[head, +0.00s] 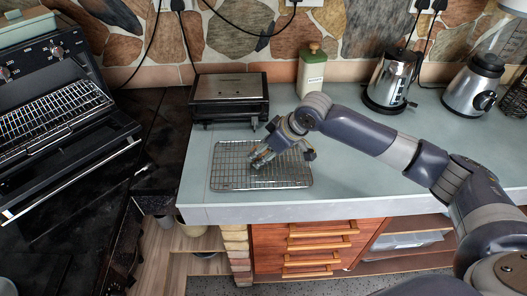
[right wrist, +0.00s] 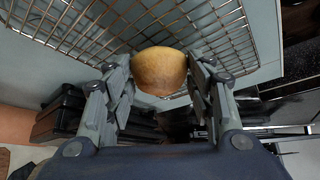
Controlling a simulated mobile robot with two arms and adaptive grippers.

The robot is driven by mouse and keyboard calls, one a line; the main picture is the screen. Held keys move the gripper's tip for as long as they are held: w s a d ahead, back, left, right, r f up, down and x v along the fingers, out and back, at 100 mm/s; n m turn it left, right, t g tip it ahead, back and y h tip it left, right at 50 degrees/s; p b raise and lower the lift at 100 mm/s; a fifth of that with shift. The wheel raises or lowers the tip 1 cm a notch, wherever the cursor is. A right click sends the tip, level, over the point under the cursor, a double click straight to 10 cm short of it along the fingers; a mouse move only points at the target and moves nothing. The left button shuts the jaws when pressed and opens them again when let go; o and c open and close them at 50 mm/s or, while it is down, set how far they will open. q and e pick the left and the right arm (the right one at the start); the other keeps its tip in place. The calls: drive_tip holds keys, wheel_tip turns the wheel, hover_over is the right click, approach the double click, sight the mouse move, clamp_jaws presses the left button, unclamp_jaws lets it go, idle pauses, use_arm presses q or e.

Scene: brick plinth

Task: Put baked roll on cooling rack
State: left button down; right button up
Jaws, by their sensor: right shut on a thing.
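The cooling rack (head: 224,172) is a wire grid lying flat near the front edge of the grey-green counter; its wires also show in the right wrist view (right wrist: 62,22). My right gripper (head: 259,160) is over the middle of the rack. In the right wrist view the golden-brown baked roll (right wrist: 160,70) sits between its two fingers, with the rack's wires behind it. The gripper is shut on the roll. In the head view the roll is mostly hidden by the gripper, and I cannot tell whether it touches the rack. My left gripper is not in view.
A black and steel press grill (head: 230,92) stands just behind the rack. A green canister (head: 312,72), a kettle (head: 390,80) and a blender (head: 474,84) stand farther right. An open oven with a wire shelf (head: 55,108) is at left. The counter front right is clear.

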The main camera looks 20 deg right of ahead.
drive_tip(key=shift+f, duration=0.6)
drive_tip(key=o, duration=0.8)
drive_tip(key=shift+f, duration=0.1)
drive_tip(key=shift+c, duration=0.2)
drive_tip(key=shift+r, duration=0.3)
drive_tip(key=b+v, duration=0.1)
drive_tip(key=v, duration=1)
drive_tip(key=shift+s+d+r, duration=0.2)
drive_tip(key=shift+r, duration=0.1)
drive_tip(key=shift+f, duration=0.1)
